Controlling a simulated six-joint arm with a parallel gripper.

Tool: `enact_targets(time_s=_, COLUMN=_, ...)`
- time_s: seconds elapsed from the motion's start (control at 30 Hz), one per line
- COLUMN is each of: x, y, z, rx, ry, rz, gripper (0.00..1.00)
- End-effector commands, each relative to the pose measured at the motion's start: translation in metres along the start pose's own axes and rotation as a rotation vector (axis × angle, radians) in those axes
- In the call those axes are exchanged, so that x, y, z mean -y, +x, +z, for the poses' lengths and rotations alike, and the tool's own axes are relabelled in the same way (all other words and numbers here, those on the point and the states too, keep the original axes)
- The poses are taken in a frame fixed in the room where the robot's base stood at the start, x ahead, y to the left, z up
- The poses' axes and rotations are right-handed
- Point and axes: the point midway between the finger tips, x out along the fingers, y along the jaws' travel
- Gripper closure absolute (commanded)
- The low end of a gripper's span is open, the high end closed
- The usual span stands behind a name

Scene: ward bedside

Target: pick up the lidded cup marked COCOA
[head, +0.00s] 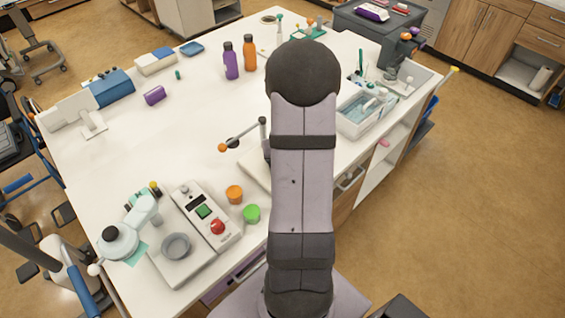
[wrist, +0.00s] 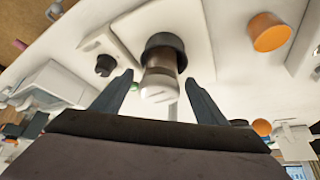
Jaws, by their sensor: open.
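In the wrist view a cup-like thing (wrist: 161,75) has a white, lid-like end toward the camera, a brownish body and a dark ring at its far end. A faint mark shows on the white part, but I cannot read COCOA on it. My gripper (wrist: 159,78) is open, with one dark finger on each side of its white end. I see gaps beside it; the fingers are not closed on it. It stands at a pale plate. In the head view my arm hides this cup and my gripper. No readable COCOA mark shows in either view.
An orange round container (head: 234,194) and a green one (head: 252,213) stand near a control box (head: 208,215). Purple (head: 231,62) and orange (head: 249,54) bottles stand farther back. The white tabletop's middle-left is clear.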

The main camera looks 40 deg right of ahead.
Motion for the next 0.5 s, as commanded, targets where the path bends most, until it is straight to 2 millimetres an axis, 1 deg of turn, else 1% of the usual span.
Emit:
enact_targets(time_s=0.03, x=0.0, y=0.0092, z=0.0016, rx=0.001, ry=0.0, rz=0.0, gripper=0.33)
enact_targets(time_s=0.1, x=0.0, y=0.0137, z=0.001, rx=0.0, ry=-0.001, rz=0.0, gripper=0.33)
enact_targets(time_s=0.37, x=0.0, y=0.0147, z=-0.0003, rx=0.0, ry=-0.001, rz=0.0, gripper=0.33)
enact_targets(time_s=0.4, x=0.0, y=0.0146, z=-0.0003, rx=0.0, ry=-0.001, rz=0.0, gripper=0.38)
enact_targets(time_s=0.47, x=-0.0001, y=0.0146, z=-0.0002, rx=0.0, ry=-0.001, rz=0.0, gripper=0.53)
enact_targets(time_s=0.5, x=-0.0001, y=0.0146, z=-0.0002, rx=0.0, ry=-0.001, rz=0.0, gripper=0.62)
